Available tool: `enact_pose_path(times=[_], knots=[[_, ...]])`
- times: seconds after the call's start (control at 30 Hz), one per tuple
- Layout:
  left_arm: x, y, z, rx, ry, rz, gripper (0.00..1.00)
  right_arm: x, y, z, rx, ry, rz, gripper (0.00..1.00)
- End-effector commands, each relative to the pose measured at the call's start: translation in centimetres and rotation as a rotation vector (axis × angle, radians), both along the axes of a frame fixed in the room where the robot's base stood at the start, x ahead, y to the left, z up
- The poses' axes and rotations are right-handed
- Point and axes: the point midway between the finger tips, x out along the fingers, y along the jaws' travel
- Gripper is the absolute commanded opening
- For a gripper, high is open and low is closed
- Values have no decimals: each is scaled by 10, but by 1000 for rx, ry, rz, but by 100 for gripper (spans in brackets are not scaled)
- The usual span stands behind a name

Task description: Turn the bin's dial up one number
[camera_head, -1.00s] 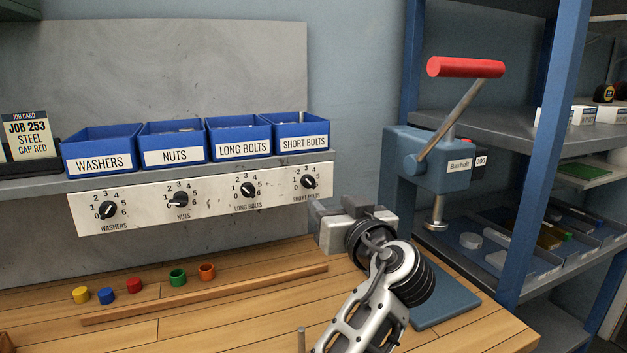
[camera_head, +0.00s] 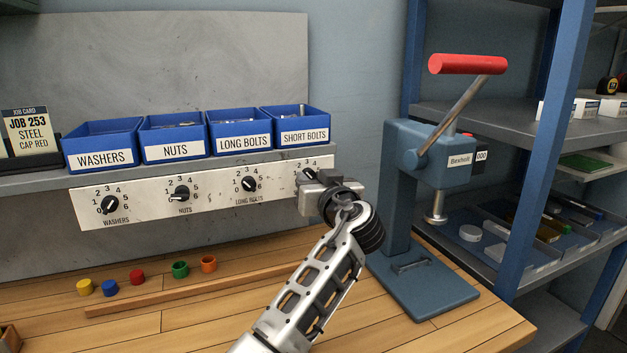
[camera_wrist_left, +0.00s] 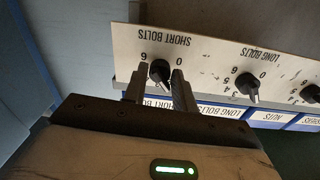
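The white dial panel (camera_head: 143,205) runs under the bins, with black dials for washers (camera_head: 109,204), nuts (camera_head: 181,194) and long bolts (camera_head: 249,184). The short bolts dial (camera_wrist_left: 159,71) shows upside down in the left wrist view; I cannot tell which number its pointer is at. The blue short bolts bin (camera_head: 304,137) stands above it. My left gripper (camera_head: 309,181) is at the panel's right end and covers most of this dial in the head view. In the left wrist view its fingers (camera_wrist_left: 161,78) are apart, one on each side of the dial, with no clear contact. My right gripper is out of view.
A blue press (camera_head: 430,165) with a red handle (camera_head: 467,65) stands close to the right of my left arm. Coloured caps (camera_head: 137,277) and a wooden strip (camera_head: 190,294) lie on the bench below. A shelf rack (camera_head: 500,125) is at the right.

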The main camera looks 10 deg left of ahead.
Motion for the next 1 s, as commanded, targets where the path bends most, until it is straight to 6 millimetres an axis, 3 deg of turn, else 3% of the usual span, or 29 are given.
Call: enact_pose_path(times=[0.03,0.1,0.53,1.0], knots=[[0,0,0,0,0,0,12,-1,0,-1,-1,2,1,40],[0,0,0,0,0,0,1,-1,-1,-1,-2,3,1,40],[0,-1,0,67,45,0,1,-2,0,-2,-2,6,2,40],[0,0,1,362,245,1,1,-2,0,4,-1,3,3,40]])
